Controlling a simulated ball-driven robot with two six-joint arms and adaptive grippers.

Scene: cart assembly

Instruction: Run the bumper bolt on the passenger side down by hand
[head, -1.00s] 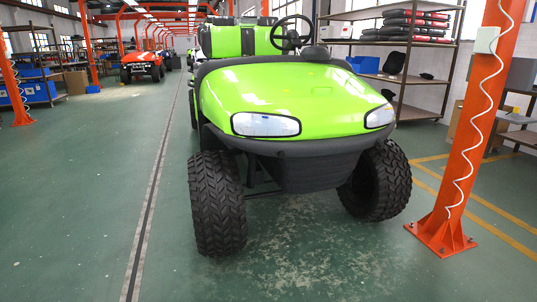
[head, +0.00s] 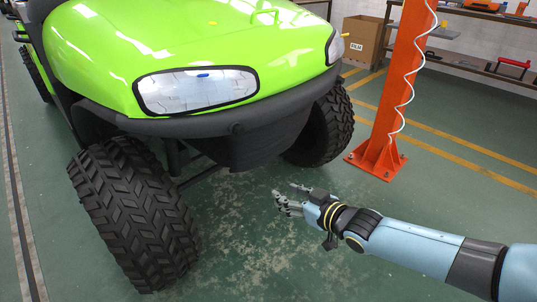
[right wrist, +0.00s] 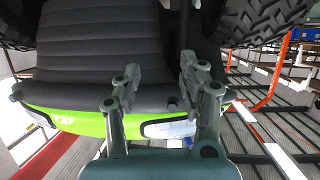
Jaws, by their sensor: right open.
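The green cart's black bumper (head: 190,122) runs across its front, below the headlights. A small dark round bolt head (head: 237,128) sits on the bumper, near the lower edge of the left headlight in the picture. In the right wrist view, a short dark knob that looks like this bolt (right wrist: 172,103) stands out from the bumper (right wrist: 60,103), close to the fingers. My right gripper (head: 284,203) is open and empty, below and to the right of the bolt in the head view. It also shows in the right wrist view (right wrist: 157,76), fingers apart. My left gripper is out of view.
The cart's left front tyre (head: 135,215) and right front tyre (head: 322,125) flank the bumper. An orange post (head: 402,80) with a coiled white cable stands at the right. A cardboard box (head: 366,40) and a bench are behind it. The green floor in front is clear.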

